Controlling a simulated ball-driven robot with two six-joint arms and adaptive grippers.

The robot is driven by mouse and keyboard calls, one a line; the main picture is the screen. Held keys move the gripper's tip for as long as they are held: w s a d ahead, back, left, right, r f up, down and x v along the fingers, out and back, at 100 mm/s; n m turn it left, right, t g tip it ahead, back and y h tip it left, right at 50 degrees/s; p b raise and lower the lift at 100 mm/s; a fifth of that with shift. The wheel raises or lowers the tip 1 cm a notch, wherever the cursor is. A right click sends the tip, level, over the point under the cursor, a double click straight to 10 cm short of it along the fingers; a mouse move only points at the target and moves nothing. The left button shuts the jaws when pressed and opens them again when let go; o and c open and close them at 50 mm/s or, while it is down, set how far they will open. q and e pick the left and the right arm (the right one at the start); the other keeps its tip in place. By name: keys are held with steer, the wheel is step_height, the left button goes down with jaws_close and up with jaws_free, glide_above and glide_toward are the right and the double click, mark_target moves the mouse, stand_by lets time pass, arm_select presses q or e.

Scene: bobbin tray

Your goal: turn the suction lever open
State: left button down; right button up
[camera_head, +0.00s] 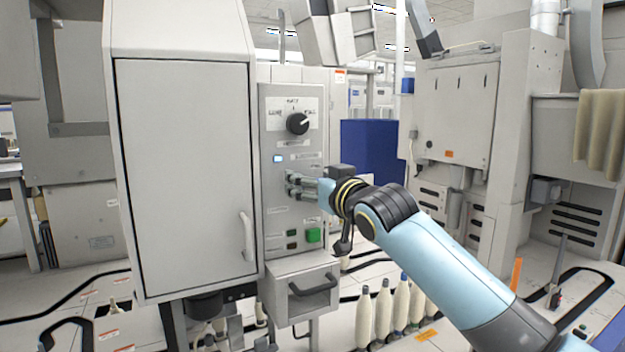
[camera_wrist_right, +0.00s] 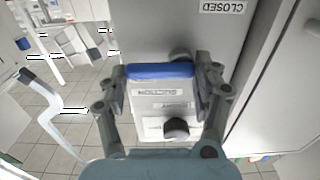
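My right gripper (camera_head: 300,186) comes in from the right and is at the front of the grey control panel (camera_head: 270,185). In the right wrist view my right gripper (camera_wrist_right: 162,72) has its fingers wide apart. A blue bar (camera_wrist_right: 160,71), apparently the lever's handle, shows between the fingertips; whether they touch it is unclear. Beneath it is a pale face (camera_wrist_right: 155,98) with a label reading SUCTION, upside down. A CLOSED label (camera_wrist_right: 222,7) is at the top right. In the head view the gripper hides the lever. My left gripper is out of view.
A black rotary knob (camera_head: 297,123) is above the gripper and a green button (camera_head: 313,235) is below. A drawer with a dark handle (camera_head: 312,285) juts out underneath. A large cabinet door (camera_head: 185,170) stands left. Several bobbins (camera_head: 383,308) stand below my arm.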

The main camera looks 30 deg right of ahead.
steer(key=o, duration=0.4)
steer(key=s, duration=1.2)
steer(key=shift+a, duration=0.35)
